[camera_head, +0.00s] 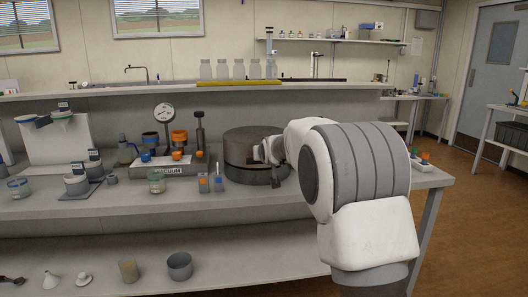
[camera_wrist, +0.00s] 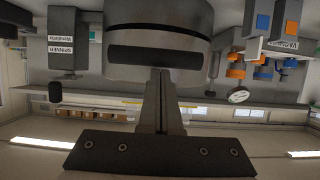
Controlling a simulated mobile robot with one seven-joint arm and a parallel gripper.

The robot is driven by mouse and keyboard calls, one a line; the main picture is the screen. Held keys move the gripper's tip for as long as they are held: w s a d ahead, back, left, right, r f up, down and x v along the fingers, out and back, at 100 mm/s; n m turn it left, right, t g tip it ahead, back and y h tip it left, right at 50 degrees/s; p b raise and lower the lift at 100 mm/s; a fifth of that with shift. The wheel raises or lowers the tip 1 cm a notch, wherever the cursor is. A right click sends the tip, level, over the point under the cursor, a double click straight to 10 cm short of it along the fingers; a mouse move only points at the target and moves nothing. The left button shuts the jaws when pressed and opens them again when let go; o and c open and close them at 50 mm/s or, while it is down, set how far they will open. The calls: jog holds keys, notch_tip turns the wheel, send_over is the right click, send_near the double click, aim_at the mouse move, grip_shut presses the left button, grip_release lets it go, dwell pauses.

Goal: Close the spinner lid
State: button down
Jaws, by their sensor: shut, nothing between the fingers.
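The spinner (camera_head: 245,176) is a dark grey round drum on the bench, right of the vacuum unit. Its lid (camera_head: 254,140) is a thick disc that lies flat or nearly flat over the body; whether it is fully seated I cannot tell. My gripper (camera_head: 268,154) is at the drum's front right side, and my arm hides part of that side. In the wrist view, which is upside down, my gripper (camera_wrist: 161,76) is shut and empty. Its tips are close to a dark bar (camera_wrist: 157,57) on the spinner (camera_wrist: 158,30); contact is unclear.
The vacuum unit (camera_head: 168,168) with its gauge and orange-topped parts stands left of the spinner. A box labelled spinner, standby (camera_wrist: 66,45) shows in the wrist view. Bottles (camera_head: 238,69) line the shelf behind.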

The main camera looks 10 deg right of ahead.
jog(key=s+d+f+g+p, duration=0.1)
jog(key=s+g, duration=0.3)
jog(key=s, duration=2.2)
jog(key=s+f+g+p, duration=0.2)
jog(key=s+g, duration=0.2)
jog(key=s, duration=2.2)
notch_tip(320, 180, up, 20)
jog(key=p, duration=1.9)
jog(key=shift+w+r+p, duration=0.15)
jog(key=shift+r+p, duration=0.05)
jog(key=shift+p, duration=0.2)
